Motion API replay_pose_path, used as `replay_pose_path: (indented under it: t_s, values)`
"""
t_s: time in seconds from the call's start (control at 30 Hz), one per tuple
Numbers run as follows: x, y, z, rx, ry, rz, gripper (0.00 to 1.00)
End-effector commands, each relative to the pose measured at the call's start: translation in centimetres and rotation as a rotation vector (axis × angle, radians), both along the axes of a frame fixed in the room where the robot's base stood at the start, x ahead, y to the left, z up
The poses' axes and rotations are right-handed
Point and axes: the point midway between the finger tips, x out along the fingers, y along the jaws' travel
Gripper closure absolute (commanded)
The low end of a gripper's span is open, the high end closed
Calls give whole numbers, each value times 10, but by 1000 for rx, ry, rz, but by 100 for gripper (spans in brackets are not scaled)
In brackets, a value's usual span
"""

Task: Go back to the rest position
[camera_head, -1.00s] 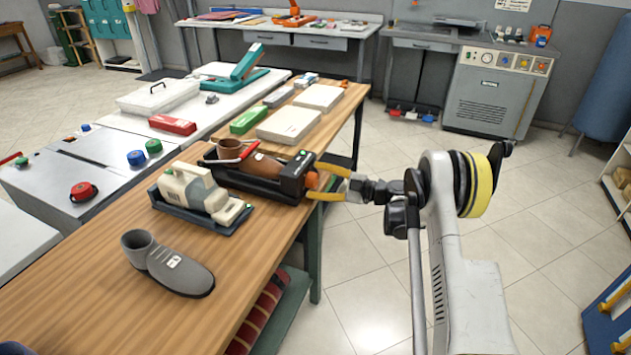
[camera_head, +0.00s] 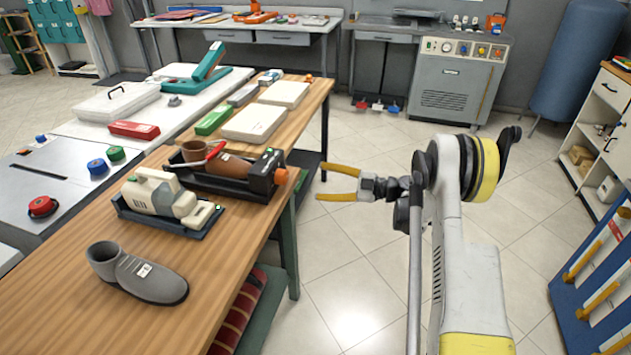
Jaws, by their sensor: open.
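My gripper (camera_head: 322,182) has two yellow fingers spread apart, with nothing between them. It points left, in the air over the tiled floor, just to the right of the wooden table (camera_head: 112,232). A gap separates its fingertips from the black holder (camera_head: 262,178) with the orange knob at the table's right edge. A brown boot lies in that holder. My arm (camera_head: 462,250) stands at the right of the picture, bent at a joint with a yellow band.
A grey shoe (camera_head: 140,274) and a cream device in a dark tray (camera_head: 192,232) are on the table. A blue rack (camera_head: 592,290) stands at the lower right, below a white cabinet (camera_head: 606,108). A grey machine (camera_head: 452,84) stands at the back. Open tiled floor lies between.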

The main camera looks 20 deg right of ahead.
Motion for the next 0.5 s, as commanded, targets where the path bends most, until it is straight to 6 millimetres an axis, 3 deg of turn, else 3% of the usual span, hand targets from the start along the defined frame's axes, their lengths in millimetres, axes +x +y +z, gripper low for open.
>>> replay_pose_path:
  t_s: [0.37,0.47,0.5]
  values:
    - [1,1,2,1,-2,-2,34]
    - [8,2,21,16,-25,-30,34]
    - [14,4,37,27,-43,-54,34]
